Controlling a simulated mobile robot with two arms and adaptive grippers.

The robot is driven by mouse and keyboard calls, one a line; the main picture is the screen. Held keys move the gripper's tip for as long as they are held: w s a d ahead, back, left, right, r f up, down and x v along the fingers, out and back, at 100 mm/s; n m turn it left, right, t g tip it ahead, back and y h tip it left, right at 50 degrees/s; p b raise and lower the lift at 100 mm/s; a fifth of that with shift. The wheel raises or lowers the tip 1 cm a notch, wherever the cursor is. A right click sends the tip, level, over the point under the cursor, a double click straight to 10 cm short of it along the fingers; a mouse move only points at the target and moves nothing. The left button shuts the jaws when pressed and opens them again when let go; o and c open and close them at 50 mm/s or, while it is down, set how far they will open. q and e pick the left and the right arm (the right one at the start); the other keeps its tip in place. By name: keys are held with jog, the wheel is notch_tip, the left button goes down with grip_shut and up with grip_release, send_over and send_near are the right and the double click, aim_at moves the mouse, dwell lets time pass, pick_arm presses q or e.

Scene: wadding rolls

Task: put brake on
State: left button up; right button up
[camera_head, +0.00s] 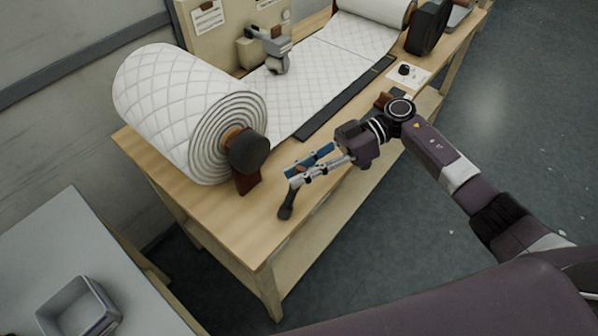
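A large white quilted wadding roll (170,110) sits at the table's left end, with a dark round hub cap (248,151) on its near end. A small dark lever (287,206), perhaps the brake, stands near the table's front edge, right of the roll. My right gripper (294,177) reaches in from the right, with its fingertips at the top of this lever. The two blue-grey fingers lie a little apart, with something brownish between them. I cannot tell whether they grip it. My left gripper is not in view.
The wooden table (222,205) carries a quilted sheet (318,68), a dark bar (345,100), a grey clamp-like device (273,50) and a second roll (375,10). A white panel with a black knob (405,71) lies behind my wrist. A grey bin (78,307) stands lower left.

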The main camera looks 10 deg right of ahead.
jog(key=o, duration=0.4)
jog(key=shift+w+d, duration=0.1)
jog(key=v, duration=1.2)
